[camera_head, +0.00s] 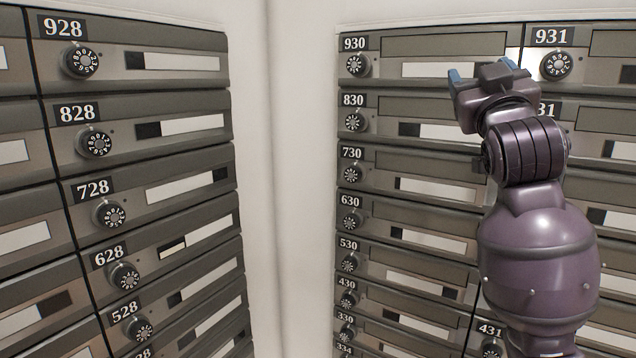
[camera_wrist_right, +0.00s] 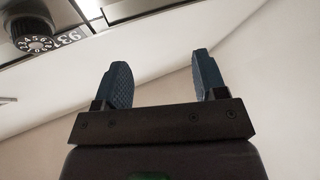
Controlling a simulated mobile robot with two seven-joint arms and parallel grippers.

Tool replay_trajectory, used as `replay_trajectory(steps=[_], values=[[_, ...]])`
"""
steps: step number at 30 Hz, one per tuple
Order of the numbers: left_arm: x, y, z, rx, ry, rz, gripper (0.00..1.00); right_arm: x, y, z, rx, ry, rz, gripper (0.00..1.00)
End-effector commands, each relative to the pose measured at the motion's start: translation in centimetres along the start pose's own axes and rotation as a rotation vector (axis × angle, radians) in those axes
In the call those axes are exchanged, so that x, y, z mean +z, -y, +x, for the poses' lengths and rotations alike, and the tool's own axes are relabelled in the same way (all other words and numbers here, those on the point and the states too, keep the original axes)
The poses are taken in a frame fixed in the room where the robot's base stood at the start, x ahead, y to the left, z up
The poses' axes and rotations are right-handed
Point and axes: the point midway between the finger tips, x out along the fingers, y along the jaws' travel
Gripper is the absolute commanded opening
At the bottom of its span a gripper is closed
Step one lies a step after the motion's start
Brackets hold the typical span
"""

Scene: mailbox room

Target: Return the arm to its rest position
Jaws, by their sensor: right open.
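My right arm rises from the lower right in the head view, in front of the right bank of mailboxes. My right gripper (camera_head: 482,76) is at its top, near mailboxes 930 and 931. In the right wrist view its two blue fingers (camera_wrist_right: 161,85) stand apart with nothing between them. The dial of mailbox 931 (camera_head: 555,65) is just right of the gripper in the head view. The same dial (camera_wrist_right: 33,37) shows at the upper left of the wrist view, apart from the fingers. My left gripper is not in view.
A left bank of mailboxes with dials, such as 828 (camera_head: 95,143), stands on the left. The right bank, with doors such as 730 (camera_head: 350,174), stands on the right. A bare pale wall corner (camera_head: 285,180) lies between them. All visible doors look shut.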

Motion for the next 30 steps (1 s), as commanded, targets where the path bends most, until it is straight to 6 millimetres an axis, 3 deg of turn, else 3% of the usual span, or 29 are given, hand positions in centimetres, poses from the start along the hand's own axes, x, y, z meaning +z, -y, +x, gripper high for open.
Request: replay_trajectory(steps=[1,3,8,14,23,30], values=[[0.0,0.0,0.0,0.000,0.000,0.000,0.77,2.8,1.1,-0.6,-0.032,0.016,-0.002,0.65],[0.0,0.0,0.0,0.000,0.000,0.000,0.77,5.9,2.5,-1.5,-0.073,0.027,0.003,0.65],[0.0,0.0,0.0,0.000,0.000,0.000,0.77,13.1,5.2,-4.6,-0.151,0.073,0.025,0.65],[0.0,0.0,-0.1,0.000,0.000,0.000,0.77,21.8,7.7,-10.2,-0.224,0.165,0.064,0.65],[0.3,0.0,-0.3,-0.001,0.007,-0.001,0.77,33.4,9.7,-21.8,-0.288,0.367,0.130,0.65],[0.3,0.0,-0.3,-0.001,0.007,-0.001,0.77,40.6,10.1,-33.5,-0.310,0.586,0.170,0.65]])
